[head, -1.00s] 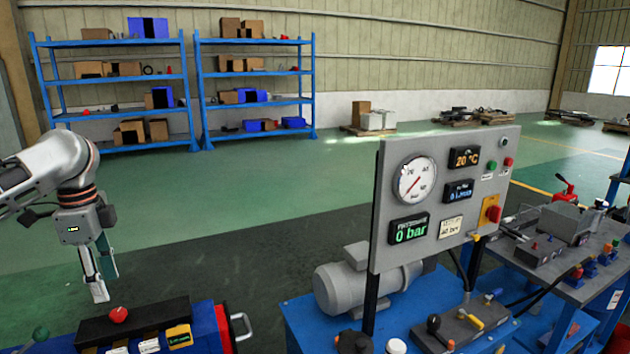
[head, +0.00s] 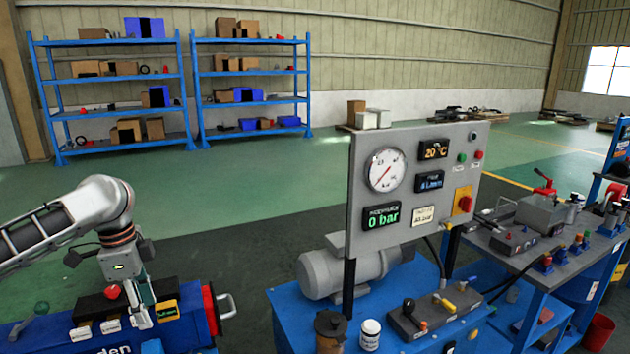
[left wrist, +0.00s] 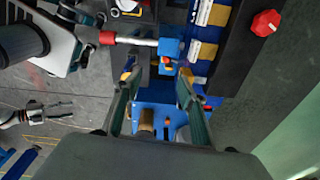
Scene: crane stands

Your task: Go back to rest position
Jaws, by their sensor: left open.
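My left gripper (head: 143,312) is in the lower left of the head view, pointing down in front of the black box on the blue bench. In the left wrist view its two fingers (left wrist: 158,85) stand apart with nothing held between them. Blue parts of the bench show beyond and between the fingers. I cannot tell whether the fingertips touch the box.
The blue bench (head: 182,332) carries a black box with a red knob (head: 112,291), also in the left wrist view (left wrist: 265,22). A grey gauge panel (head: 410,215) stands to the right on a blue table. Open floor (head: 240,190) lies behind.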

